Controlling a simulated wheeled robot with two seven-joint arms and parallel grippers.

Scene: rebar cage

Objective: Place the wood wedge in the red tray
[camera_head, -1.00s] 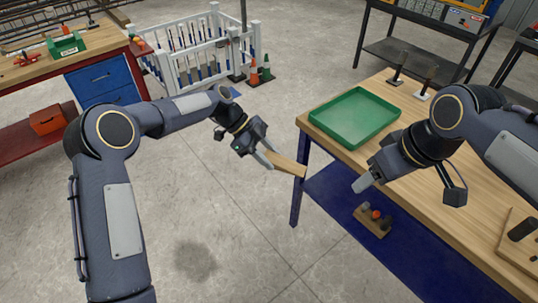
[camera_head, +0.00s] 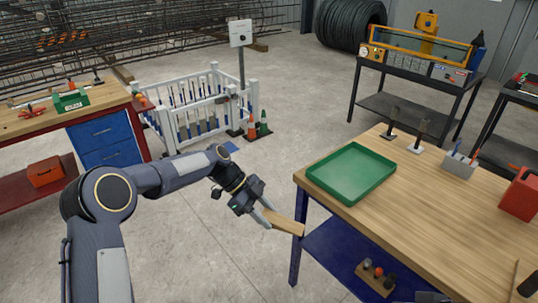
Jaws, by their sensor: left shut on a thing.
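The wood wedge (camera_head: 284,224) is a light tan, flat piece. My left gripper (camera_head: 268,217) is shut on one end of it and holds it over the floor, by the near left corner of the wooden workbench (camera_head: 420,222). I see no red tray.
A red can (camera_head: 520,194), a grey holder (camera_head: 459,164) and small stands are on the bench. A block with knobs (camera_head: 376,279) sits on its blue lower shelf. A second bench (camera_head: 60,112) is at left, with a red bin (camera_head: 45,170) below.

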